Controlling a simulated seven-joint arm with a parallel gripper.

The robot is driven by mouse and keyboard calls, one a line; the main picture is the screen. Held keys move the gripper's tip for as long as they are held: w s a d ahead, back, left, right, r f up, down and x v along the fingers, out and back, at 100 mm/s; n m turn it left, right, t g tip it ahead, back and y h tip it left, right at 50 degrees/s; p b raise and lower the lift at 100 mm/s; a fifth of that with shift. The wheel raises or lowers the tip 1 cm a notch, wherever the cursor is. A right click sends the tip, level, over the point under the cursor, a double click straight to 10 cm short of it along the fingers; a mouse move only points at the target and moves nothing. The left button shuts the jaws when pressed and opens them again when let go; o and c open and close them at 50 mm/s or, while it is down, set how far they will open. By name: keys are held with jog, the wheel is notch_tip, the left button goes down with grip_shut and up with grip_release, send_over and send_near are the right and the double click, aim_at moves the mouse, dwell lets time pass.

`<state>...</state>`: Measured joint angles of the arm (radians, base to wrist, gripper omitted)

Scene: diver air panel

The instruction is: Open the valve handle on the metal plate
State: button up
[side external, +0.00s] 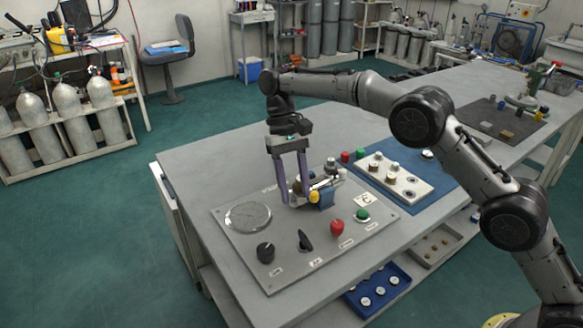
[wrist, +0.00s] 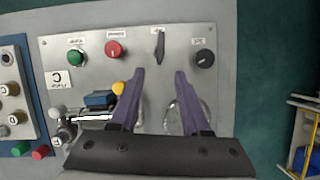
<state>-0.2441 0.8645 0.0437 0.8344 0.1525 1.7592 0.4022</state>
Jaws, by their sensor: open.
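The metal plate (side external: 285,262) lies on the grey table and also fills the middle of the wrist view (wrist: 130,65). A silver valve fitting with a blue handle (side external: 325,198) sits near its back edge; the blue part (wrist: 99,99) also shows in the wrist view. A yellow knob (side external: 314,196) is beside the blue handle, and it shows in the wrist view (wrist: 118,88). My gripper (side external: 295,198) points down over the plate, open, with nothing seen between its purple fingers (wrist: 159,76). One finger appears close to the yellow knob; I cannot tell if they touch. The fingers partly hide the fitting.
The plate also bears a round gauge (side external: 248,216), a black knob (side external: 265,252), a black lever (side external: 304,240), a red knob (side external: 337,227) and a green knob (side external: 362,215). A blue mat (side external: 425,200) with a pale knob panel (side external: 396,176) lies to the right. The table's front left is clear.

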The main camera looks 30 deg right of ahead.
jog(key=shift+v, duration=2.4)
